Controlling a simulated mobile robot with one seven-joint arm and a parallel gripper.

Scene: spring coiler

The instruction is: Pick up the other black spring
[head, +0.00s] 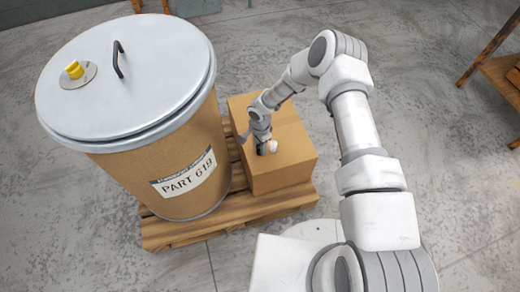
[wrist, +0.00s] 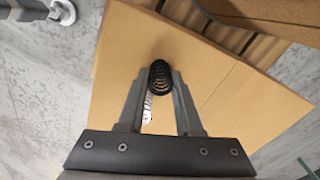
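A black coil spring (wrist: 159,75) shows in the wrist view, between the two fingertips of my gripper (wrist: 160,82). The fingertips flank the spring closely on both sides. I cannot tell whether they press on it or stand just clear of it. In the head view my gripper (head: 264,148) points down, low over the top of the cardboard box (head: 289,172). The box top also shows under the fingers in the wrist view (wrist: 218,85). A small whitish coiled piece (wrist: 148,106) shows between the fingers, partly hidden by the left finger.
The box stands on a wooden pallet (head: 170,232) beside a large drum (head: 205,135) with a grey lid (head: 140,75), labelled "PART 619". The drum rises close to the left of my gripper. Open concrete floor lies around the pallet.

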